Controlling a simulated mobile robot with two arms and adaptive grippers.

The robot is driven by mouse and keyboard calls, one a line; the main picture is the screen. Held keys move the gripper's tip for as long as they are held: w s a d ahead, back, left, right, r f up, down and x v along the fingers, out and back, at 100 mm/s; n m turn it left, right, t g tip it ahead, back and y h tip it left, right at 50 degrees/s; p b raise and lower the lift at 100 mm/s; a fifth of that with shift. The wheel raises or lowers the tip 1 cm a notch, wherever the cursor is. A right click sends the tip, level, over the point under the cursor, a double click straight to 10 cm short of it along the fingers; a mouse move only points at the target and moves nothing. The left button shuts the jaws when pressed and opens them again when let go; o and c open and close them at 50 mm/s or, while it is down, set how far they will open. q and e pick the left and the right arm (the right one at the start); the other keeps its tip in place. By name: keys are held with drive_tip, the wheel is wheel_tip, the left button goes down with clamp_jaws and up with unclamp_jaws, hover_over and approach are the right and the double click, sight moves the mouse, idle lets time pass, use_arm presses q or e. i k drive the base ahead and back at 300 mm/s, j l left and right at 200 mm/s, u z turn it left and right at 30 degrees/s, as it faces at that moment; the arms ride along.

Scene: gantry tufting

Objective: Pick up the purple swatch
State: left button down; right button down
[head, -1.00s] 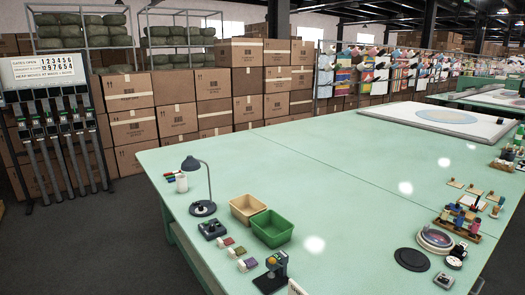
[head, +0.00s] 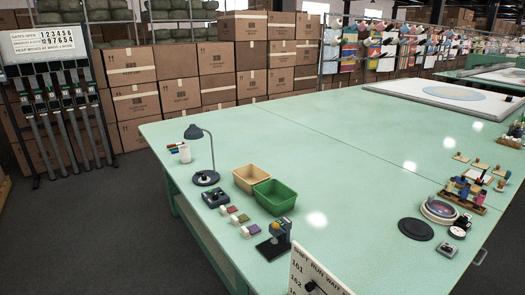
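The purple swatch (head: 254,229) lies on the green table (head: 330,165) near its left edge. It is the nearest of three small swatches in a slanting row, each with a pale block beside it. The olive swatch (head: 243,218) is in the middle and the red swatch (head: 232,209) is farthest. Neither of my grippers is in view.
A dark stapler-like device (head: 275,240) stands close to the purple swatch. A tan bin (head: 250,178), a green bin (head: 275,197) and a desk lamp (head: 203,160) stand behind the swatches. A white sign board (head: 318,275) rises at the front. The table's middle is clear.

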sight(251, 231)
drive_tip(key=i+j, duration=0.15)
drive_tip(key=j, duration=0.25)
drive_tip(key=i+j, duration=0.2)
drive_tip(key=j, duration=0.2)
drive_tip(key=i+j, duration=0.15)
drive_tip(key=j, duration=0.2)
drive_tip(key=z, duration=0.05)
